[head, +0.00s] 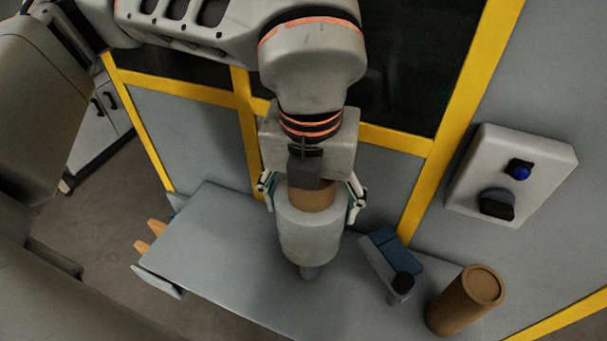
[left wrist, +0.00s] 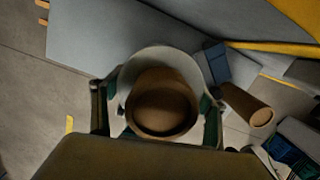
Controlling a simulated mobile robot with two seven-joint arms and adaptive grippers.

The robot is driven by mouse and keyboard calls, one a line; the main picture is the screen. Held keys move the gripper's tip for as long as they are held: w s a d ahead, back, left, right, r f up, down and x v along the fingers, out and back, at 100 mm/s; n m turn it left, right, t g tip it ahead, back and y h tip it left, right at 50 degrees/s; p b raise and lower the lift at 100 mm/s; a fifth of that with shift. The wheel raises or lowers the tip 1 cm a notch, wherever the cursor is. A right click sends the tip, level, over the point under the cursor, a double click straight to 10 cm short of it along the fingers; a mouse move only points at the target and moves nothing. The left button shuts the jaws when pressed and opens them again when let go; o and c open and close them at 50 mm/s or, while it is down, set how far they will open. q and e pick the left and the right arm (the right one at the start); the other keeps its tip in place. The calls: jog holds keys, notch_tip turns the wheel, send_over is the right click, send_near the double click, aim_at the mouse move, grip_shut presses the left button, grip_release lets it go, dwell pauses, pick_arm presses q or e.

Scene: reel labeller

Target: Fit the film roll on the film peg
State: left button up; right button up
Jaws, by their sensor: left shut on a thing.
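The film roll (head: 310,237) is a pale grey cylinder with a brown core. My left gripper (head: 311,200) is shut on it, one finger on each side, and holds it upright over the grey table. In the left wrist view the roll (left wrist: 183,58) sits between the fingers, with the dark hollow of its brown core facing the camera. A small grey rounded piece (head: 310,272), possibly the film peg, shows just below the roll's lower edge. The rest of it is hidden, and I cannot tell whether the roll is around it. My right gripper is not in view.
A brown cylinder (head: 465,301) stands at the table's right. A blue block (head: 397,251) and a small black-topped post (head: 401,287) are between it and the roll. A panel with a blue button (head: 519,170) is on the right wall. The table's left part (head: 205,245) is clear.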

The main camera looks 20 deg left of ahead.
pick_arm(q)
jog(key=shift+s+d+f, duration=0.1)
jog(key=shift+s+f, duration=0.05)
jog(key=shift+f, duration=0.65)
notch_tip(320, 180, down, 2)
jog(key=shift+f+b, duration=0.2)
jog(key=shift+b, duration=0.4)
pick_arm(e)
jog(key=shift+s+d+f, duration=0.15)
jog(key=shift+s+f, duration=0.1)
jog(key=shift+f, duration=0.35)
